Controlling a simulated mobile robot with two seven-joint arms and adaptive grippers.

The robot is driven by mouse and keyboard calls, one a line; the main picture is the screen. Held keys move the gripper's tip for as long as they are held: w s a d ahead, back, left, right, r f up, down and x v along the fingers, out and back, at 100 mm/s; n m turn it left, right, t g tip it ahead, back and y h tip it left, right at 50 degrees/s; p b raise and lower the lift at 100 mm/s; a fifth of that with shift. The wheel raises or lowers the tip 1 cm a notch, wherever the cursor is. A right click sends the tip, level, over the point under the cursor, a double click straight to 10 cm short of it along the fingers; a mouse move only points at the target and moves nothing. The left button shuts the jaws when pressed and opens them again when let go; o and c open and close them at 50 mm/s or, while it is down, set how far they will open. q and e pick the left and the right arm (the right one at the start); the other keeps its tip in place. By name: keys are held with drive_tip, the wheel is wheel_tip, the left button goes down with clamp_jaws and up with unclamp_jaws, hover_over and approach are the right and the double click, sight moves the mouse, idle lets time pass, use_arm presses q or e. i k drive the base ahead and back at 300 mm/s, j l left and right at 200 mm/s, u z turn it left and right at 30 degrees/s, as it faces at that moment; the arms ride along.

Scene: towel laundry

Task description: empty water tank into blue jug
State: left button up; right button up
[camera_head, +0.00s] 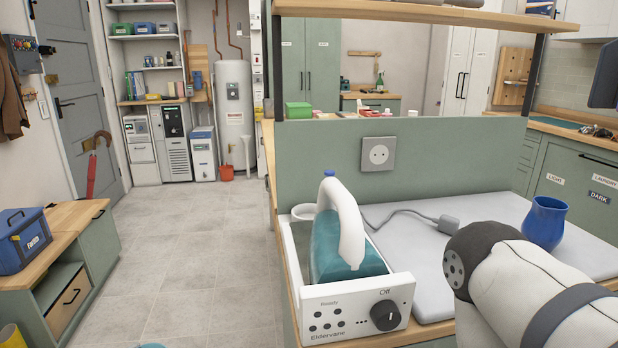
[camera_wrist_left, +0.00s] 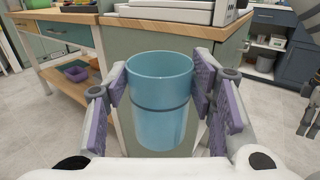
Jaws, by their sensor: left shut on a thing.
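My left gripper (camera_wrist_left: 160,95) is shut on a translucent blue, open-topped cylindrical tank (camera_wrist_left: 160,115), with purple pads against both its sides. The tank is upright, close to the bench; whether it holds water I cannot tell. The blue jug (camera_head: 543,222) stands upright on the worktop's right side in the head view. My right arm reaches in at the lower right, in front of the jug. Dark finger-like parts at the left wrist view's right edge may be my right gripper (camera_wrist_left: 311,112); their opening is unclear.
A white appliance (camera_head: 355,312) with a dial and a teal, white-handled iron (camera_head: 345,235) sits at the worktop's front left. A grey pad (camera_head: 420,285) and a cable lie beside it. The floor (camera_head: 215,250) to the left is clear.

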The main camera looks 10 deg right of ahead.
sight(543, 225)
drive_tip(key=k+l+z, duration=0.15)
drive_tip(key=l, duration=0.7)
drive_tip(key=k+l+z, duration=0.15)
drive_tip(key=l, duration=0.7)
drive_tip(key=l+z, duration=0.15)
drive_tip(key=l, duration=0.7)
drive_tip(key=k, duration=0.05)
